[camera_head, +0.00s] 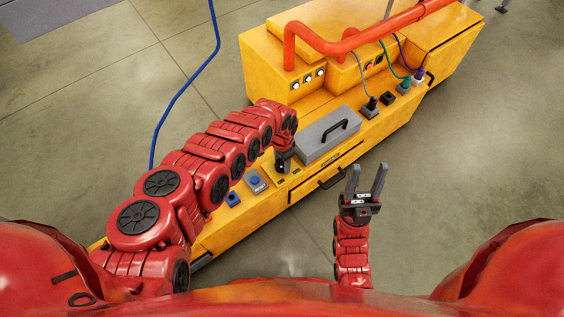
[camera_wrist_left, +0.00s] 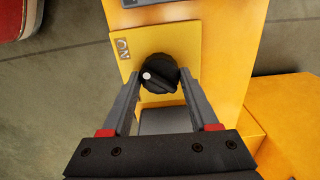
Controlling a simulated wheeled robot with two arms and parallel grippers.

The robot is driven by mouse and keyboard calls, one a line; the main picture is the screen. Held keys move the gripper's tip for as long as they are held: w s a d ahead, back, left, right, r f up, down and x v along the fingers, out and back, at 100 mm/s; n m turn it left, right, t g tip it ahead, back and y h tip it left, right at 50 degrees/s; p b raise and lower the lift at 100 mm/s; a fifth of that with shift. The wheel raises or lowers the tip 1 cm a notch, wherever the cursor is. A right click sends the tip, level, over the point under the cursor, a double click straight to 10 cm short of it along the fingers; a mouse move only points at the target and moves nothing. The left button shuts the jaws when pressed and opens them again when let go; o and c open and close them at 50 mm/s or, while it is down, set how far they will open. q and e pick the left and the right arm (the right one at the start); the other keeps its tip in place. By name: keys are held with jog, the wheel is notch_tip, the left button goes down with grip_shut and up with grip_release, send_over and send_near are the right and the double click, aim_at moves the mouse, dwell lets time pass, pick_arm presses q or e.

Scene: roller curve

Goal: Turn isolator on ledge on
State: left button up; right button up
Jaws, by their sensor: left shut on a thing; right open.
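The isolator is a round black knob (camera_wrist_left: 158,74) with a white dot, on a yellow plate (camera_wrist_left: 188,44) in the left wrist view. A label reading "ON" (camera_wrist_left: 125,48) is beside it, and the white dot is on the label's side of the knob. My left gripper (camera_wrist_left: 160,84) has its two fingers shut on the knob, one on each side. In the head view my left gripper (camera_head: 283,160) is at the yellow ledge, and the knob is hidden there. My right gripper (camera_head: 363,184) is open and empty, in front of the yellow cabinet, touching nothing.
A grey box with a black handle (camera_head: 328,135) is on the ledge, right of my left gripper. A blue button (camera_head: 255,181) and a blue switch (camera_head: 233,199) are to the left. Plugs with cables (camera_head: 371,104) and a red pipe (camera_head: 345,46) are further back. The right floor is clear.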

aim_at(282, 163)
pick_arm(q)
jog(key=shift+m, duration=0.5)
jog(key=o, duration=1.4)
jog(key=shift+r, duration=0.1)
notch_tip(282, 163, up, 17)
jog(key=p, duration=0.6)
jog(key=shift+r, duration=0.1)
